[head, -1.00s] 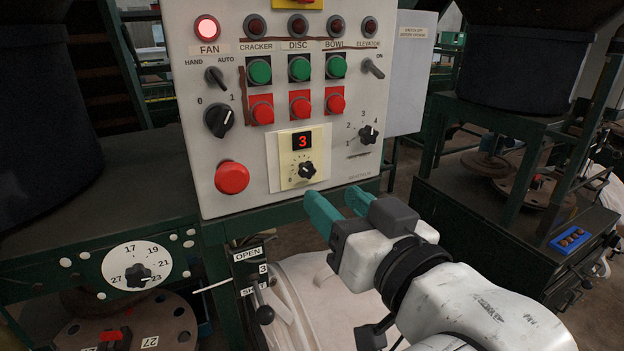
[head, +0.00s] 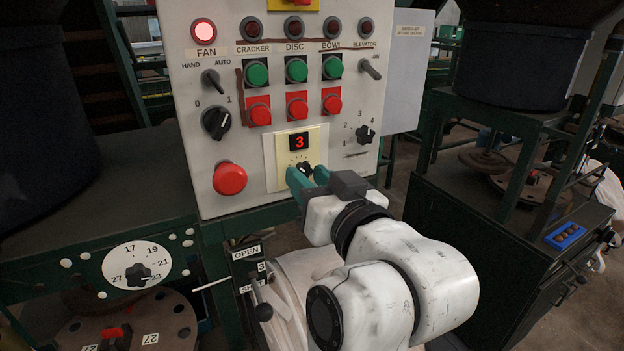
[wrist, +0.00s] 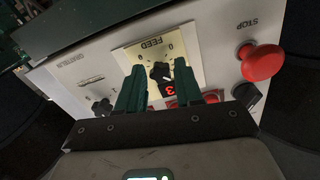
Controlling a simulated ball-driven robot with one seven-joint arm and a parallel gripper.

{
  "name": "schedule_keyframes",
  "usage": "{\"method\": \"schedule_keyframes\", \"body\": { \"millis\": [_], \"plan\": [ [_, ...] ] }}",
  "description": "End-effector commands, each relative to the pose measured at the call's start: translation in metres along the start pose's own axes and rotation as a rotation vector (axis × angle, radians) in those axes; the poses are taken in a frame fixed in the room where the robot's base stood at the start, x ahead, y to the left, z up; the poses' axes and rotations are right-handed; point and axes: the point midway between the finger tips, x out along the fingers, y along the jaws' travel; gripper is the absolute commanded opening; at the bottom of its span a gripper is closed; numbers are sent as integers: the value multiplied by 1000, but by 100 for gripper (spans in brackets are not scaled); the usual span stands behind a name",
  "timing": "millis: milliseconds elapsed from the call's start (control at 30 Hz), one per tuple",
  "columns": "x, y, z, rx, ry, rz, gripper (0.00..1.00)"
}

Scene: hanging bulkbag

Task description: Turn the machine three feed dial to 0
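The feed dial (head: 304,167) is a small black knob on a cream plate (head: 269,160) low on the grey control panel. A small display (head: 299,142) above it shows a red 3. My gripper (head: 306,172) is at the dial, and its green fingers hide the dial's lower part in the head view. In the wrist view the plate reads FEED, upside down, and the dial (wrist: 160,72) shows between the two spread fingers (wrist: 159,65). The gripper is open, with a finger on either side of the dial and visible gaps. The pointer's exact setting is unclear.
A red stop button (head: 229,178) sticks out left of the plate. Red push buttons (head: 297,108) lie above it, and a rotary selector (head: 365,134) is to the right. A lever (head: 263,311) stands below the panel. A numbered dial (head: 137,266) is at lower left.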

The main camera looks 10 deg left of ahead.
Motion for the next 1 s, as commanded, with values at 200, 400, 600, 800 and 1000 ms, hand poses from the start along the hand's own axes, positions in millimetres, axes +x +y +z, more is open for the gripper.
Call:
{"method": "schedule_keyframes", "body": {
  "millis": [200,400,600,800,1000],
  "plan": [
    [0,0,0,0,0,0,14],
    [0,0,0,0,0,0,0],
    [0,1,0,-14,-1,1,0],
    [0,2,0,-85,-3,3,0],
    [-1,3,0,-228,-2,3,0]
  ]
}}
